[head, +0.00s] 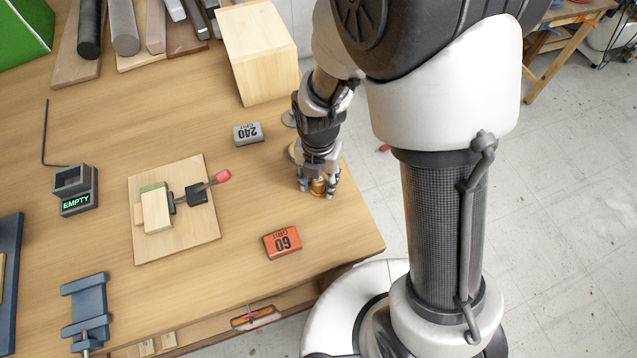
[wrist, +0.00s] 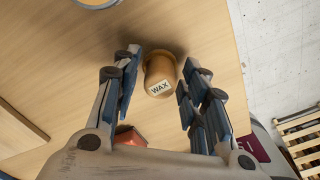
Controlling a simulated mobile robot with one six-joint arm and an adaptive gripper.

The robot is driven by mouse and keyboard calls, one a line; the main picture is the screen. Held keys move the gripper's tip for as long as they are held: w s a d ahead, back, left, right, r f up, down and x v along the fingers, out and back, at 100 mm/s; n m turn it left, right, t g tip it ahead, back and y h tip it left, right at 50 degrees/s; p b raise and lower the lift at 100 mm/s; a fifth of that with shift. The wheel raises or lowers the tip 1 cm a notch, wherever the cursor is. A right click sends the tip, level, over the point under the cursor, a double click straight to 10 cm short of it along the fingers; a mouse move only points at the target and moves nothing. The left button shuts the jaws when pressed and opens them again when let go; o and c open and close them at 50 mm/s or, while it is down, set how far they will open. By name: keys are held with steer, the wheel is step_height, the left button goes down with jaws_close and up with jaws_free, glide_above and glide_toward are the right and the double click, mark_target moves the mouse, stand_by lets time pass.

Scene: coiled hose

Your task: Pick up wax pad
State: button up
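The wax pad (wrist: 160,72) is a small golden-brown round piece with a pale "WAX" label, on the wooden table. In the wrist view it lies between the tips of my two fingers, with a gap visible on each side. My gripper (wrist: 162,90) is open and points down at it. In the head view my gripper (head: 318,191) is low over the table's right edge, and the wax pad (head: 318,186) shows only partly between the fingers. Whether a finger touches it cannot be told.
An orange "60 grit" block (head: 282,243) lies nearby toward the front, and a grey "240 grit" block (head: 247,133) behind. A clamp on a wooden board (head: 200,244) stands to the left. A large wooden block (head: 262,58) is at the back. The table edge is close on the right.

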steer(key=c, duration=0.8)
steer(key=shift+r, duration=0.15)
steer(key=shift+c, duration=0.2)
step_height(320, 180, up, 20)
steer(key=p, duration=0.6)
steer(key=o, duration=0.5)
steer(key=c, duration=0.4)
